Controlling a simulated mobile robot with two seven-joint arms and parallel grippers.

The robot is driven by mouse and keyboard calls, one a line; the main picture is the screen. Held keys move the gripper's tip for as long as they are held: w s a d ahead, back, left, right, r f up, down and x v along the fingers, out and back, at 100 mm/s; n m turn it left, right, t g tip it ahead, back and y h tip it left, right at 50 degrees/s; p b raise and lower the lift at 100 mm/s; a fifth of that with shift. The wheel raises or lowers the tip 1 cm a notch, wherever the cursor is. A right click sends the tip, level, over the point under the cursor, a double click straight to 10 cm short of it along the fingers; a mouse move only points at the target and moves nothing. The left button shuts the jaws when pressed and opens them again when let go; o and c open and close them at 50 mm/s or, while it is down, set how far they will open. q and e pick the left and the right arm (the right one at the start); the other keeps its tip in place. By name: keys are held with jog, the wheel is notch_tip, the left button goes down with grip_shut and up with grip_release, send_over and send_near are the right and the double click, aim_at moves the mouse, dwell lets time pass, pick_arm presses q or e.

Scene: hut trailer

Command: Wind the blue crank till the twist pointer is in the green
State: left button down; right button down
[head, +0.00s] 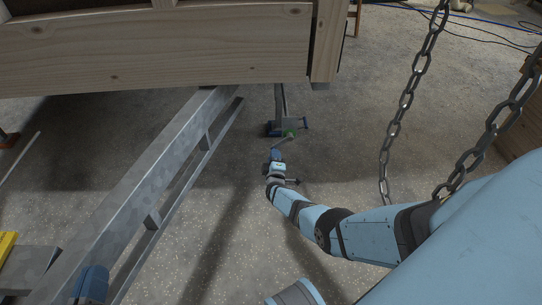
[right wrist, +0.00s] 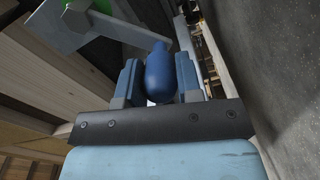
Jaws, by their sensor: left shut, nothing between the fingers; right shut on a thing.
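My right gripper (head: 276,155) reaches under the wooden hut's edge and is shut on the blue crank handle (right wrist: 158,74), a rounded knob between its two blue fingers in the right wrist view. The grey crank arm (right wrist: 72,28) leads away from the handle towards a green part (right wrist: 103,5) at the top edge. In the head view the small jack unit (head: 284,129) with blue ends and a green spot stands just beyond this gripper. The twist pointer cannot be made out.
The wooden hut side (head: 150,45) hangs low across the top left. A galvanised steel beam (head: 160,165) runs diagonally below it. Chains (head: 405,100) hang at the right, close to my right arm. Speckled floor (head: 235,235) is open between beam and arm.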

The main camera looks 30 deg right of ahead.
jog(key=shift+s+d+f+n, duration=0.2)
jog(key=shift+d+f+n, duration=0.35)
jog(key=shift+n, duration=0.45)
pick_arm(q)
jog(key=shift+f+g+b, duration=0.4)
jog(key=shift+f+b, duration=0.15)
jog(key=shift+f, duration=0.35)
pick_arm(e)
jog(key=shift+s+d+f+n, duration=0.4)
jog(key=shift+d+n, duration=0.2)
jog(key=shift+n, duration=0.15)
jog(key=shift+s+d+f+n, duration=0.35)
jog(key=shift+d+n, duration=0.2)
jog(key=shift+n, duration=0.2)
jog(key=shift+d, duration=0.1)
jog(key=c, duration=0.8)
grip_release()
jog(key=shift+s, duration=0.1)
